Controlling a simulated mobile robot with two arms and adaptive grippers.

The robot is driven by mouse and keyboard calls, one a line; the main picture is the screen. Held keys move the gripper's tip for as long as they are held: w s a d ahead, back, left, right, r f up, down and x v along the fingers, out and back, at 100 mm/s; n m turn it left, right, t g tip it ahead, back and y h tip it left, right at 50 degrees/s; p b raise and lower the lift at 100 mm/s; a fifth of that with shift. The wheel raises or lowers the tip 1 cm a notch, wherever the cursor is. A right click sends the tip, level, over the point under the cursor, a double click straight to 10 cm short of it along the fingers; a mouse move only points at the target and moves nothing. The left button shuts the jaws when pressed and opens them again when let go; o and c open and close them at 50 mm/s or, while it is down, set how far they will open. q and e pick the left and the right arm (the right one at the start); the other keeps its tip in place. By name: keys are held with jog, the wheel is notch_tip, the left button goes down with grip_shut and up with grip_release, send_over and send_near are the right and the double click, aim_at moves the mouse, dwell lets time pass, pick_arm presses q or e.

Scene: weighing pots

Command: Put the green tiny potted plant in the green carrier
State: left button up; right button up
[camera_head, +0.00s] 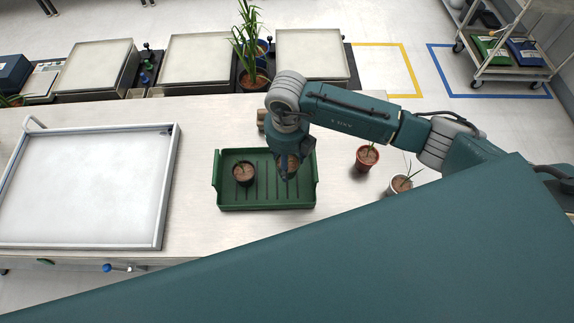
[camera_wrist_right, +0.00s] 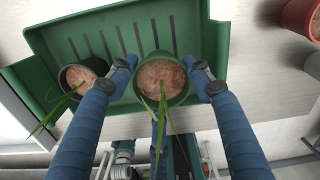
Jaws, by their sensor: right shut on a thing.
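The green carrier (camera_head: 226,200) is a slatted tray on the table in the head view; it fills the top of the right wrist view (camera_wrist_right: 55,42). My right gripper (camera_head: 289,172) is over the carrier's right half. In the right wrist view my right gripper (camera_wrist_right: 165,82) is shut around a small green pot (camera_wrist_right: 160,78) with brown soil and thin green leaves. I cannot tell whether this pot touches the carrier floor. A dark pot (camera_head: 243,174) with a plant stands in the carrier's left half, and it also shows in the wrist view (camera_wrist_right: 76,78). My left gripper is out of view.
A terracotta pot (camera_head: 367,157) and a pale pot (camera_head: 400,186) stand right of the carrier. A large white framed tray (camera_head: 90,190) lies to the left. A tall plant (camera_head: 248,40) stands behind. My arm covers part of the table.

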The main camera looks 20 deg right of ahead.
notch_tip(320, 180, down, 4)
jog(key=shift+r+p, duration=0.2)
jog(key=shift+p, duration=0.1)
jog(key=shift+f, duration=0.35)
jog(key=o, duration=1.2)
jog(key=shift+r, duration=0.1)
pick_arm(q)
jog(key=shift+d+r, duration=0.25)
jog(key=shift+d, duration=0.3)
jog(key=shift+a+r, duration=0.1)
pick_arm(e)
jog(key=shift+r, duration=0.1)
